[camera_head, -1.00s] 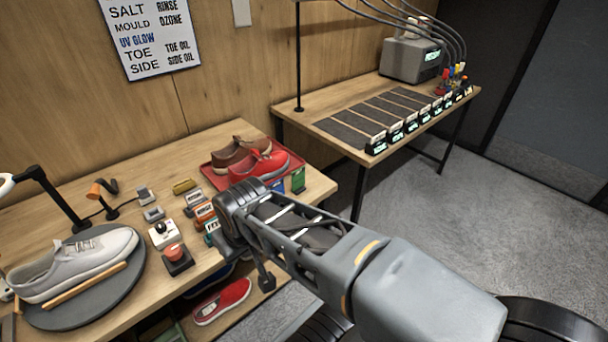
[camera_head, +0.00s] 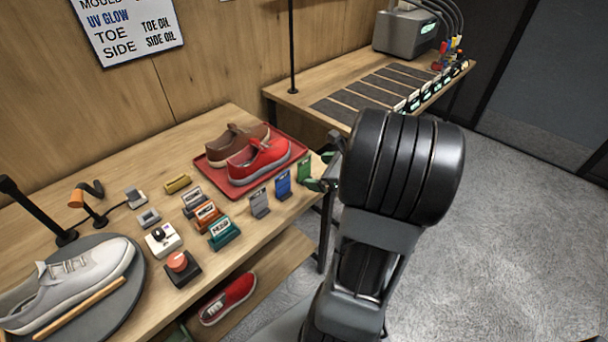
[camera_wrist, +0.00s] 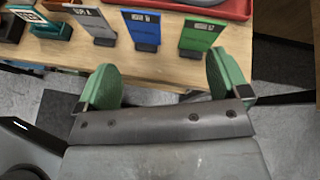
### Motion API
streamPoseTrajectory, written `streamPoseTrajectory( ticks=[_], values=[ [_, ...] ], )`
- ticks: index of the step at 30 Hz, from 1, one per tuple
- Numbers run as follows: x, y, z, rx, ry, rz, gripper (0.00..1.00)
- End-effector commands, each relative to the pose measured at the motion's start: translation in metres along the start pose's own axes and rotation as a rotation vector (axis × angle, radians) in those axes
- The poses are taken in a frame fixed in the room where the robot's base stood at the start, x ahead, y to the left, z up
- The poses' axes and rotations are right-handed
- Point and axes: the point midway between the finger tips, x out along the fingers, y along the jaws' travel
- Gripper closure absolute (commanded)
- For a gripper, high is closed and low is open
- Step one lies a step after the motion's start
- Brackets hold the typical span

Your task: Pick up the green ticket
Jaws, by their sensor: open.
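The green ticket (camera_head: 304,168) stands upright at the right end of a row of tickets, near the front right edge of the wooden table. In the wrist view the green ticket (camera_wrist: 202,36) is upright ahead of my gripper, nearer its right finger. My gripper (camera_wrist: 166,82) has green fingers spread wide and nothing between them. It is off the table edge, apart from the ticket. In the head view my gripper (camera_head: 325,172) is partly hidden behind my arm, just right of the green ticket.
A blue ticket (camera_head: 283,184) and a grey ticket (camera_head: 259,202) stand left of the green one. A red tray (camera_head: 214,178) with a brown shoe (camera_head: 236,142) and a red shoe (camera_head: 257,160) lies behind. The floor (camera_head: 470,250) at right is clear.

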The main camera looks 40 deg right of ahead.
Motion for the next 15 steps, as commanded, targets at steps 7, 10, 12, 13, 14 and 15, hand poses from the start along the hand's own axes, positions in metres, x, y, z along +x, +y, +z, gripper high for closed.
streamPoseTrajectory(
  ticks=[7,10,12,13,14,15],
  values=[
    [-0.005,-0.041,-0.023,0.233,-0.077,-0.158,0.06],
    [0.013,-0.045,-0.022,0.244,-0.081,-0.163,0.06],
    [0.026,-0.047,-0.021,0.242,-0.082,-0.163,0.06],
    [0.031,-0.048,-0.021,0.243,-0.082,-0.163,0.06],
    [0.036,-0.048,-0.021,0.242,-0.081,-0.163,0.06],
    [0.042,-0.050,-0.020,0.241,-0.081,-0.164,0.06]
  ],
)
